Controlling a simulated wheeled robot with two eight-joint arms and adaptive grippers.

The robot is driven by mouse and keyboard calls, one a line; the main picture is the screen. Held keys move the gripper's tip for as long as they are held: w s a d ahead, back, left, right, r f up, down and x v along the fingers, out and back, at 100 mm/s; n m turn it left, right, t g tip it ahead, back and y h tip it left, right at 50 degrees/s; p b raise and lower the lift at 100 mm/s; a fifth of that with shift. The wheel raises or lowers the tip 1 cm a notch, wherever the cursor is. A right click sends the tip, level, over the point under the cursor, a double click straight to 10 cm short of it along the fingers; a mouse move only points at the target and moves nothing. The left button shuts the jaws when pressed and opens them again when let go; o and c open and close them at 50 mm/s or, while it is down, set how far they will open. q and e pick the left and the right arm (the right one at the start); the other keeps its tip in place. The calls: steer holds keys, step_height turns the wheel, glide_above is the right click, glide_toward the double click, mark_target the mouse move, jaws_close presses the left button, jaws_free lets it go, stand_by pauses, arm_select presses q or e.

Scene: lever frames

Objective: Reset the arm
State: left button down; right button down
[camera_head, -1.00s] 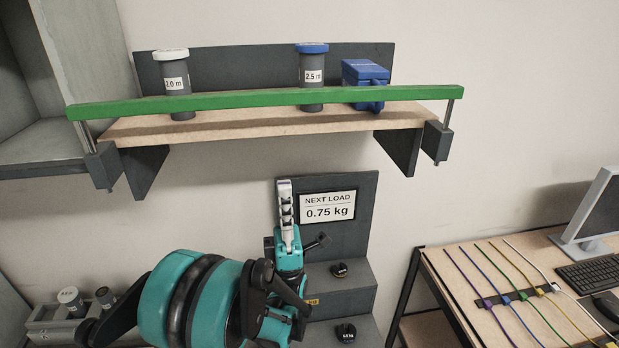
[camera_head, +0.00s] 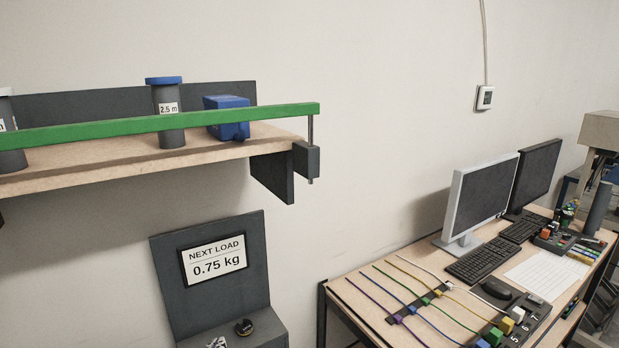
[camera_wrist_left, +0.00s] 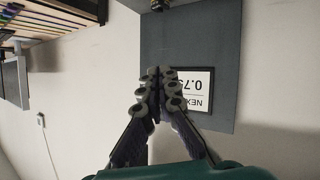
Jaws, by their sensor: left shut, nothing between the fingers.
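My left gripper (camera_head: 217,343) shows only as fingertips at the bottom edge of the head view, in front of the grey stand with the load sign. In the left wrist view the left gripper (camera_wrist_left: 158,88) is shut, with its two fingers meeting and nothing between them. The "NEXT LOAD 0.75 kg" sign (camera_head: 214,260) is on the grey back panel (camera_head: 208,228) behind it. The sign also shows upside down in the left wrist view (camera_wrist_left: 196,88). The rest of my left arm is out of the head view. My right gripper is not in view.
A wall shelf (camera_head: 90,169) with a green bar (camera_head: 255,112) across its front holds a 2.5 m canister (camera_head: 168,122) and a blue box (camera_head: 228,122). A desk (camera_head: 350,302) with monitors, keyboards and coloured cords stands at the right. The wall between is bare.

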arm_select(q)
steer(key=s+d+f+m+g+b, duration=0.1)
steer(key=s+f+m+g, duration=0.2)
steer(key=s+f+g, duration=0.3)
steer(key=s+f, duration=0.5)
steer(key=s, duration=0.1)
steer(key=shift+s+d, duration=0.15)
steer(key=shift+s, duration=0.2)
